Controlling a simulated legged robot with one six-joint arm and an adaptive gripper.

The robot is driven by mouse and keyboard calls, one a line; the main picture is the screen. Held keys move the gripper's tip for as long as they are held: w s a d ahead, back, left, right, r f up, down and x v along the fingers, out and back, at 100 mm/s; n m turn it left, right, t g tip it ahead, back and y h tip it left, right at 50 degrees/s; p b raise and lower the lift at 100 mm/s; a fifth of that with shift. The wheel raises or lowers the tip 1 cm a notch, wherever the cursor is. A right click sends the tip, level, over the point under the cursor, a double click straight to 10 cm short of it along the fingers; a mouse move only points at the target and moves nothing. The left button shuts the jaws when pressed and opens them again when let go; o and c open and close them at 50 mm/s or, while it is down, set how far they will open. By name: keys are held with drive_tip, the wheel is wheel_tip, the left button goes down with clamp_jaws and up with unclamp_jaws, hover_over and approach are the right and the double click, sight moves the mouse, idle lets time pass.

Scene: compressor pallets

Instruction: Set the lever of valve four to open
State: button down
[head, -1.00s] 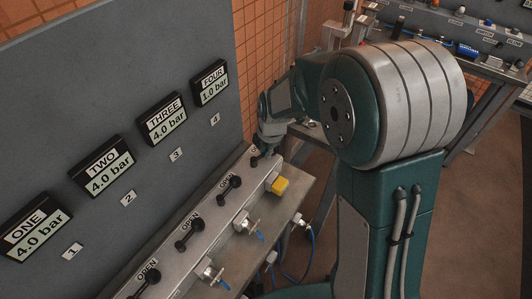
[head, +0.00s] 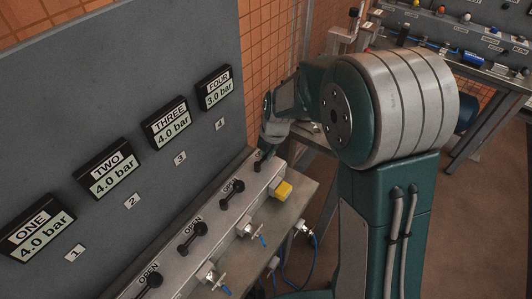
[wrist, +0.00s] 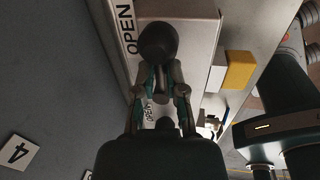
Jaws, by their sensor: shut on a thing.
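The lever of valve four shows in the wrist view as a black round knob (wrist: 158,42) on a short arm. The printed OPEN label (wrist: 127,28) lies just left of it. My gripper (wrist: 160,80) has its two fingers closed around the lever, just behind the knob. In the head view my gripper (head: 262,153) is at the far end of the valve block, and the lever is mostly hidden by it. The display of valve four (head: 216,90) reads 3.0 bar.
Levers three (head: 231,193), two (head: 192,239) and one (head: 148,285) stand along the block. Displays one, two and three read 4.0 bar. A yellow block (head: 284,190) and blue-handled taps (head: 250,228) stick out on the right. The grey panel (head: 120,70) rises close on the left.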

drive_tip(key=shift+w+d, duration=0.1)
drive_tip(key=c, duration=0.7)
unclamp_jaws()
wheel_tip(320, 180, up, 12)
drive_tip(key=s+d, duration=0.1)
drive_tip(key=shift+s+d+f, duration=0.15)
drive_tip(key=shift+d+f, duration=0.05)
drive_tip(key=shift+d, duration=0.2)
